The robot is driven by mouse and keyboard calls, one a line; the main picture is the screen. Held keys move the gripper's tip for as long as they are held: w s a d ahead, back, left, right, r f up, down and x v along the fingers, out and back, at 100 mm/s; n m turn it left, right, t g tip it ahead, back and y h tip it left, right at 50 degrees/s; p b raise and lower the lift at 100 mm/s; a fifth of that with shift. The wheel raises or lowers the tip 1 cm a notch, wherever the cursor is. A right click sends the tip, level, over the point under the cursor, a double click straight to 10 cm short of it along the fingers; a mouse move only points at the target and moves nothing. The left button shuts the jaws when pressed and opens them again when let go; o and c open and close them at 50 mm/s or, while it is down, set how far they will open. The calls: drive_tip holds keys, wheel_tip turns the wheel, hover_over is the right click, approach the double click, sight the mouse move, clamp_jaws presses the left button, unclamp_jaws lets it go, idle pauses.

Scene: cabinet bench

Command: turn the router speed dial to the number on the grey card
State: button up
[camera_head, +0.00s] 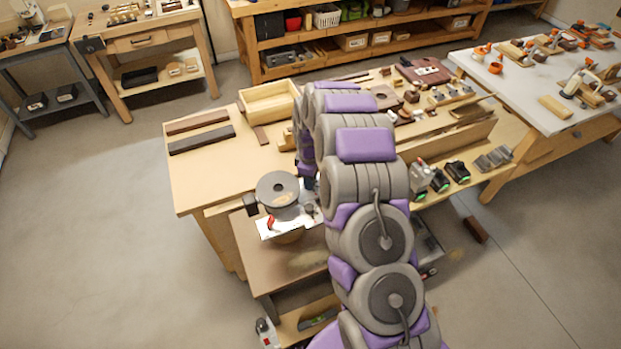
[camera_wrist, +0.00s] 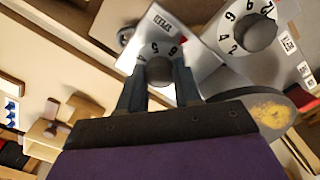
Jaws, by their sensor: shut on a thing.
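In the wrist view my gripper (camera_wrist: 159,80) is shut on a dark round knob (camera_wrist: 160,70), one finger on each side. The knob sits on a silver plate marked SPEED (camera_wrist: 161,22), with a white number face around it. The numbers 4, 5 and 6 show on the face, and a small red mark (camera_wrist: 183,40) lies beside them. My fingers and palm hide the rest of the face, so I cannot tell the exact setting. In the head view my arm hides the knob. I cannot make out a grey card in either view.
A second dial (camera_wrist: 254,32) with a dark knob and numbers stands to the right in the wrist view. A round grey disc (camera_head: 278,189) is left of my arm in the head view. The wooden bench (camera_head: 200,176) has dark strips and an open tray (camera_head: 270,103).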

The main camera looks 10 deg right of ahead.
drive_tip(key=o, duration=1)
drive_tip(key=shift+o, duration=0.2)
wheel_tip(320, 180, up, 17)
drive_tip(key=shift+a+r+p, duration=0.15)
drive_tip(key=shift+a+p, duration=0.05)
drive_tip(key=shift+p, duration=0.2)
drive_tip(key=s+r+m+b, duration=0.2)
drive_tip(key=s+r, duration=0.2)
drive_tip(key=s, duration=0.6)
drive_tip(key=s+r+m+b, duration=0.1)
drive_tip(key=s+r+m, duration=0.2)
drive_tip(key=s, duration=0.6)
drive_tip(key=s+d+f+m+g+b, duration=0.1)
drive_tip(key=s+f+m+b, duration=0.2)
drive_tip(key=s, duration=2.2)
drive_tip(key=m, duration=0.4)
drive_tip(key=shift+g, duration=0.4)
